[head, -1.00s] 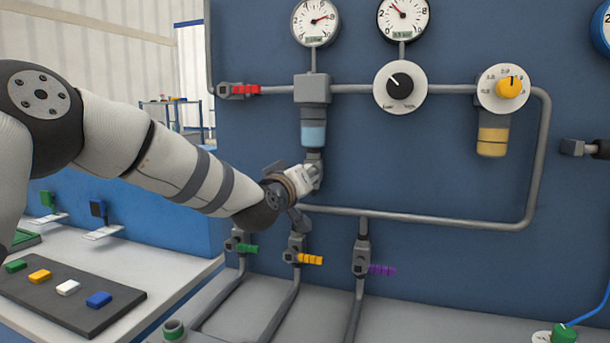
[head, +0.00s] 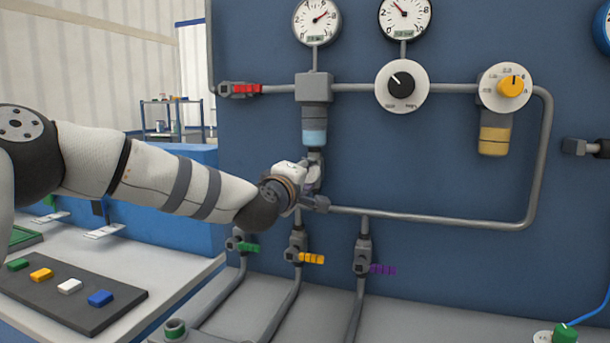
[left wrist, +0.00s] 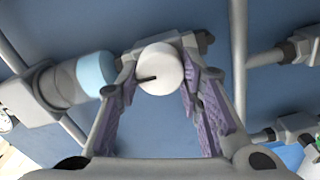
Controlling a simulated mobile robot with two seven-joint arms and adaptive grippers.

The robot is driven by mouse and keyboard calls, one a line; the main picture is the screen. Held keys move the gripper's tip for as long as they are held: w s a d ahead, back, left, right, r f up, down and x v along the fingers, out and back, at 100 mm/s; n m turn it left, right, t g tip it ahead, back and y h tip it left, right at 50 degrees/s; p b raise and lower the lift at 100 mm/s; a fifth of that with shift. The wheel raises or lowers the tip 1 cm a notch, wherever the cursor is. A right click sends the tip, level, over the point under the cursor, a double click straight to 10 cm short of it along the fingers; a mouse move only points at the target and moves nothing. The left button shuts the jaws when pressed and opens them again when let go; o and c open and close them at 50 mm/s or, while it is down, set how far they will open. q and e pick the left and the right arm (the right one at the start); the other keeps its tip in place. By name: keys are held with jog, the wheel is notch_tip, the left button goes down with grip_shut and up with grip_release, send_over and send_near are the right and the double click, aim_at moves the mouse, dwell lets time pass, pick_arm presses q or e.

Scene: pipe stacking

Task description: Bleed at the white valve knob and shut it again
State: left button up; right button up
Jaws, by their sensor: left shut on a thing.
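The white valve knob (left wrist: 160,68) shows in the left wrist view as a round white cap with a black mark pointing left. It sits below the bowl with the light blue band (head: 314,138); that band also shows in the left wrist view (left wrist: 95,72). My left gripper (head: 315,172) is at the panel just under this bowl. Its purple-padded fingers (left wrist: 162,85) are on both sides of the knob and shut on it. In the head view the gripper hides the knob. My right gripper is not in view.
Two gauges (head: 316,20) (head: 404,17) are above. A black dial (head: 401,85), a yellow dial (head: 510,86) and a red-handled valve (head: 240,90) are on the upper pipe. Green (head: 248,247), yellow (head: 311,258) and purple (head: 382,269) handled valves are below the gripper.

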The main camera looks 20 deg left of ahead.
pick_arm(q)
jog(key=shift+n, duration=0.3)
dwell(0.4)
jog(key=o, duration=1.2)
jog(key=shift+d, duration=0.1)
jog(key=shift+c, duration=0.2)
jog(key=shift+s, duration=0.1)
jog(key=s, duration=1.1)
jog(key=shift+s+a, duration=0.25)
jog(key=shift+s, duration=0.15)
